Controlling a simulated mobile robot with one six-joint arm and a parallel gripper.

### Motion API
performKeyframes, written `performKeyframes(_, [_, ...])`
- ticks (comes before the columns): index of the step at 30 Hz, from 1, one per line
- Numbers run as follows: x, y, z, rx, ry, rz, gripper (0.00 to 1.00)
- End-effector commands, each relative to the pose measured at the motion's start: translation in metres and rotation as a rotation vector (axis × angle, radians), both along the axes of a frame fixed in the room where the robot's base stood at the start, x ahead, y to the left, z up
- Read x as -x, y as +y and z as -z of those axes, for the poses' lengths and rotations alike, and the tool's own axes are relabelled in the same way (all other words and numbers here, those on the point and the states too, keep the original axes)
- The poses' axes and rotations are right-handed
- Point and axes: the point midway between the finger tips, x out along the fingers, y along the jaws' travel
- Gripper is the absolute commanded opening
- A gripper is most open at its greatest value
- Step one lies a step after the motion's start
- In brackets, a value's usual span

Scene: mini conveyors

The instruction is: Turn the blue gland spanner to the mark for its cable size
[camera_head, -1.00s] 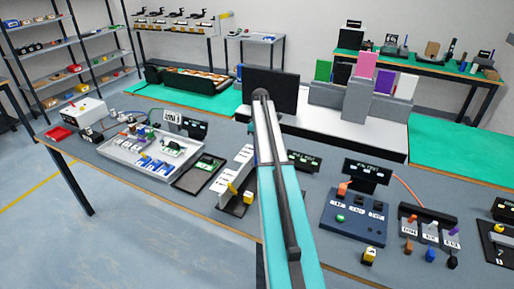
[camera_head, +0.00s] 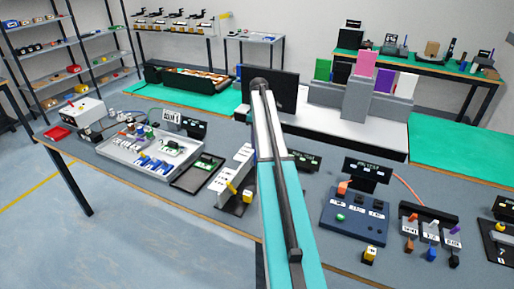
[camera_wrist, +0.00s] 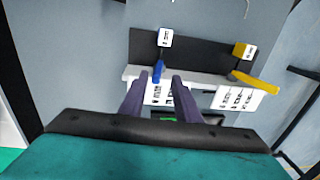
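The blue gland spanner (camera_wrist: 158,70) shows in the wrist view as a short handle standing over a white ledge, with a small white tag (camera_wrist: 165,38) beyond it. My gripper (camera_wrist: 161,78) is open, its two dark fingers apart on either side of the blue handle. Whether they touch it I cannot tell. White mark labels (camera_wrist: 160,94) lie partly hidden behind the fingers; their print is too small to read. A yellow spanner (camera_wrist: 256,82) with its own tag is at the right. In the head view my arm hides the blue spanner and the gripper.
In the head view, the white-labelled stand (camera_head: 234,178) with the yellow handle is just left of my arm. A blue button panel (camera_head: 355,214) and a rack of coloured levers (camera_head: 430,228) are to the right. A grey tray (camera_head: 150,152) of parts lies left.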

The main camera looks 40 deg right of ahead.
Motion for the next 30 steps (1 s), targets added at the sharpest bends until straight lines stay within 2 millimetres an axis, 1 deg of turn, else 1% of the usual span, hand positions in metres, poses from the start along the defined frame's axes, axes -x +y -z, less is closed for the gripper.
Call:
performKeyframes(12, [-0.004, -0.006, -0.057, 0.003, -0.001, 0.001, 0.30])
performKeyframes(18, [-0.006, -0.008, -0.083, 0.003, -0.001, 0.001, 0.30])
performKeyframes(24, [-0.006, -0.008, -0.097, 0.002, 0.000, 0.002, 0.30])
performKeyframes(30, [-0.005, -0.008, -0.100, 0.002, 0.000, 0.002, 0.30])
